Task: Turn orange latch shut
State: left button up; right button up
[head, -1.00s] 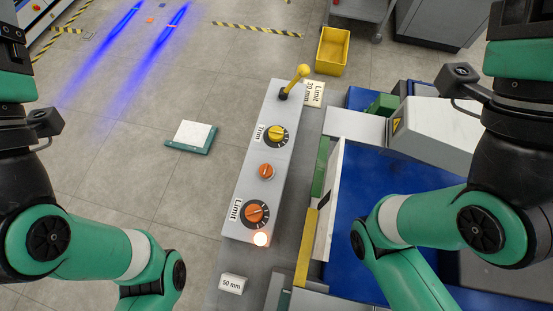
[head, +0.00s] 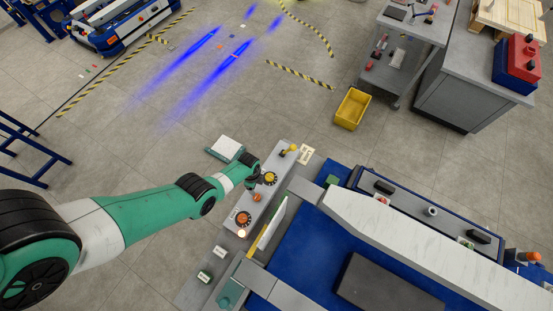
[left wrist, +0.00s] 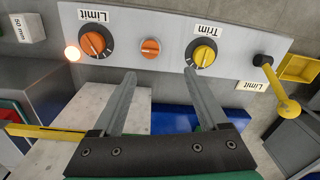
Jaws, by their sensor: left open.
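The grey control panel (head: 276,172) carries a small orange latch (head: 257,198) between two dials. In the left wrist view the latch (left wrist: 150,48) is a round orange knob with a slot-like mark lying roughly sideways. The orange Limit dial (left wrist: 95,43) is left of it and the yellow Trim dial (left wrist: 203,55) is right of it. My left gripper (left wrist: 160,75) is open and empty, its two fingers apart below the latch in that view, apparently not touching it. In the head view my left gripper (head: 254,180) is near the Trim dial, small and partly hidden. My right gripper is not in view.
A yellow-knobbed lever (head: 289,149) stands at the panel's far end. A lit lamp (left wrist: 72,53) is beside the Limit dial. The blue machine bed (head: 310,235) lies right of the panel. A yellow bin (head: 352,108) is on the floor beyond. The floor left of the panel is mostly clear.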

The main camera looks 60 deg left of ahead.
aim_at(256, 197)
pick_arm(q)
jog(key=f+b, duration=0.4)
jog(key=s+f+b, duration=0.1)
jog(key=f+b, duration=0.7)
jog(key=shift+s+d, duration=0.15)
jog(key=shift+d, duration=0.25)
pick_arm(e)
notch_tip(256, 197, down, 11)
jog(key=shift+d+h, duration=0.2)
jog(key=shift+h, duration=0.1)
pick_arm(q)
grip_shut()
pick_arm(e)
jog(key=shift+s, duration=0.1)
